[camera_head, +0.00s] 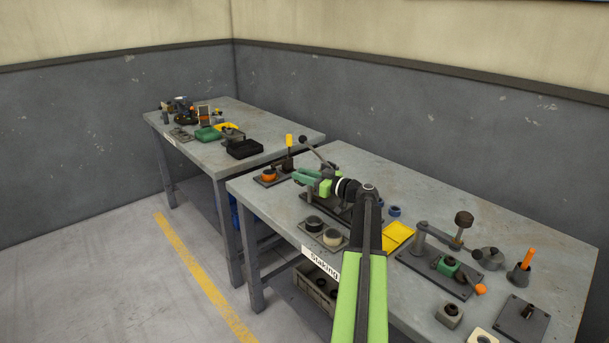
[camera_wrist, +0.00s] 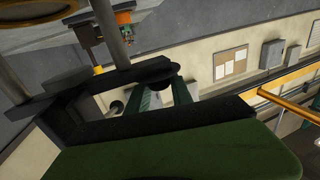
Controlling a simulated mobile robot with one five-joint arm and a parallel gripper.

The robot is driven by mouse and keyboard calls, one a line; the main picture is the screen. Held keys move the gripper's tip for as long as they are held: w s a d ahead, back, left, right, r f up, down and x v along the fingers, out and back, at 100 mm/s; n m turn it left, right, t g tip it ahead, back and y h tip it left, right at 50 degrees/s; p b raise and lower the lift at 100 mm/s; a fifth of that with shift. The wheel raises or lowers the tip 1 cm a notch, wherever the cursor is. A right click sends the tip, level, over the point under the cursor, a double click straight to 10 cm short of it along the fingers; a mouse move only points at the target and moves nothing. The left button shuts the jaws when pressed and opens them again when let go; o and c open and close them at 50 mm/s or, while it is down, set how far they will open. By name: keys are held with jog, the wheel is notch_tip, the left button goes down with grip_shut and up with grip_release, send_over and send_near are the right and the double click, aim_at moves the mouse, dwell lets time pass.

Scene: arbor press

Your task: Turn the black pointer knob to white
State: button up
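I cannot single out the black pointer knob for certain. A small dark knob (camera_head: 528,311) stands on a grey plate (camera_head: 515,325) at the front right of the near bench, but no pointer or colour marks can be read there. A round black piece (camera_head: 314,223) sits beside a whitish one (camera_head: 332,236) on a dark plate at the bench's left front. My gripper (camera_head: 303,175), with green fingers, is above the bench's left part, near the press. Its fingers look apart and nothing shows between them. They also appear in the wrist view (camera_wrist: 165,97), partly hidden by dark parts.
The near bench (camera_head: 415,292) carries a yellow block (camera_head: 397,236), a crank fixture (camera_head: 440,262), an orange-handled tool (camera_head: 526,262) and a lever with a yellow grip (camera_head: 289,146). A second bench (camera_head: 262,122) with trays stands behind left. Floor is clear at left.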

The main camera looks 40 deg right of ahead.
grip_shut()
jog(key=shift+d+r, duration=0.1)
jog(key=shift+d, duration=0.1)
jog(key=shift+a, duration=0.15)
jog(key=shift+m+h, duration=0.3)
jog(key=shift+h, duration=0.1)
jog(key=shift+s+a+h, duration=0.1)
jog(key=shift+a+h, duration=0.05)
jog(key=shift+h, duration=0.25)
jog(key=m+h, duration=0.3)
jog(key=h, duration=0.1)
jog(key=shift+a+h, duration=0.15)
jog(key=shift+h, duration=0.15)
jog(key=m+g+h, duration=0.1)
jog(key=m+h, duration=0.1)
jog(key=h, duration=0.1)
jog(key=m+g+h, duration=0.1)
jog(key=m+h, duration=0.2)
jog(key=h, duration=0.1)
jog(key=shift+m+g+h, duration=0.3)
jog(key=shift+g, duration=0.1)
jog(key=shift+d+m+g+h, duration=0.2)
jog(key=shift+m+g+h, duration=1.2)
jog(key=shift+g+h, duration=0.15)
